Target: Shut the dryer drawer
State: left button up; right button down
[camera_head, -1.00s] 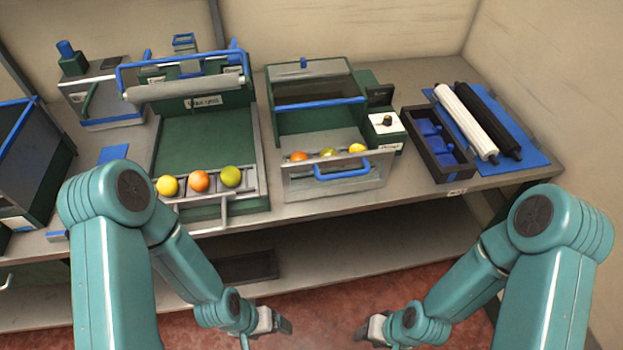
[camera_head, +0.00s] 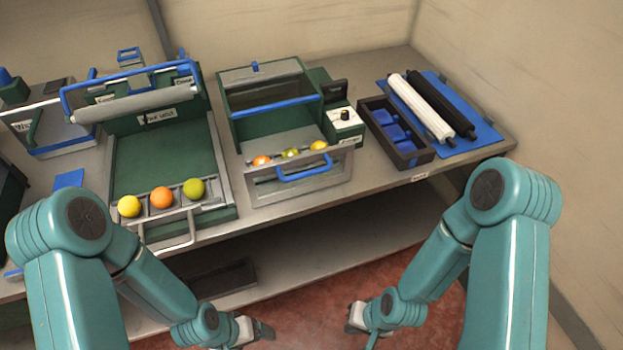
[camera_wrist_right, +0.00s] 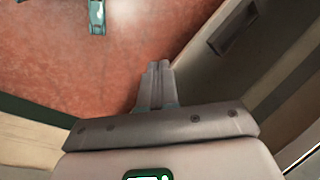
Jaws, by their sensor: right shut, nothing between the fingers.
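The dryer (camera_head: 268,97) is a green box with a clear top on the table. Its drawer (camera_head: 325,181) is pulled out at the front, with a blue handle (camera_head: 303,174) and several fruits, orange and yellow-green, in a row inside. My right gripper (camera_head: 354,318) hangs low in front of the table, below the drawer and apart from it. In the right wrist view its fingers (camera_wrist_right: 157,85) are together, with nothing between them, above the red floor. My left gripper (camera_head: 262,331) also hangs low in front of the table; its fingers are too small to judge.
Left of the dryer stands a green station with a grey roller (camera_head: 135,104) and several fruits on its front rail (camera_head: 177,213). A lower shelf (camera_head: 330,235) runs under the tabletop.

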jog(key=w+d+r+m+t+b, duration=0.25)
jog(key=w+m+t+b, duration=0.2)
jog(key=w, duration=0.35)
jog(key=w+d+r+m+t+b, duration=0.1)
jog(key=w+r+m+t+b, duration=0.25)
jog(key=w+m+b, duration=0.35)
jog(key=w+a+r+t+b, duration=0.2)
jog(key=w+r+t+b, duration=0.2)
jog(key=r+t+b, duration=0.85)
jog(key=w+a+f+g, duration=0.1)
jog(key=w, duration=0.3)
jog(key=w+a+g+b, duration=0.1)
jog(key=w, duration=0.3)
jog(key=w+a+f+g+b, duration=0.1)
jog(key=w+g, duration=0.1)
jog(key=w, duration=0.3)
jog(key=shift+a+f+n+y, duration=0.25)
jog(key=shift+f+n+y, duration=0.1)
jog(key=shift+y, duration=0.05)
jog(key=shift+w, duration=0.1)
